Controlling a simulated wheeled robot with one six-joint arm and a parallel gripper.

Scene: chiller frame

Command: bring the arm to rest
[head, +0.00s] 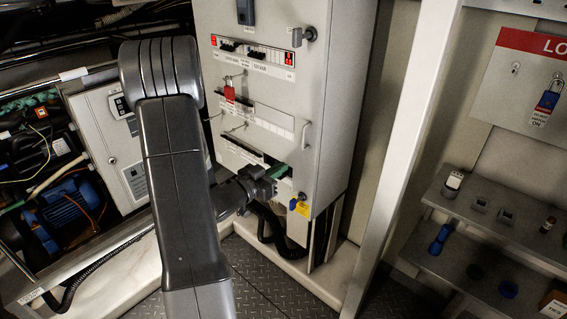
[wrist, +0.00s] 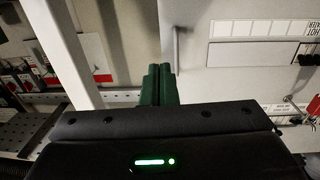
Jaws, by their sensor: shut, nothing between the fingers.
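My arm (head: 178,170) rises in the foreground of the head view and bends down toward the front of the grey cabinet. My gripper (head: 277,171) is near the cabinet's lower front, its green fingers by the lower right part of the panel. I cannot tell from this view whether they touch it. In the wrist view my gripper (wrist: 160,84) shows two green fingers side by side, shut, with nothing between them. A cabinet handle (wrist: 177,45) shows just beyond the fingertips.
The grey cabinet (head: 345,90) carries a red padlock (head: 229,94) and a yellow tag (head: 302,208). A pale post (head: 405,150) stands to its right. Further right are a lockout board (head: 530,75) with a blue padlock (head: 547,101) and a shelf (head: 480,215). A blue motor (head: 67,212) is left.

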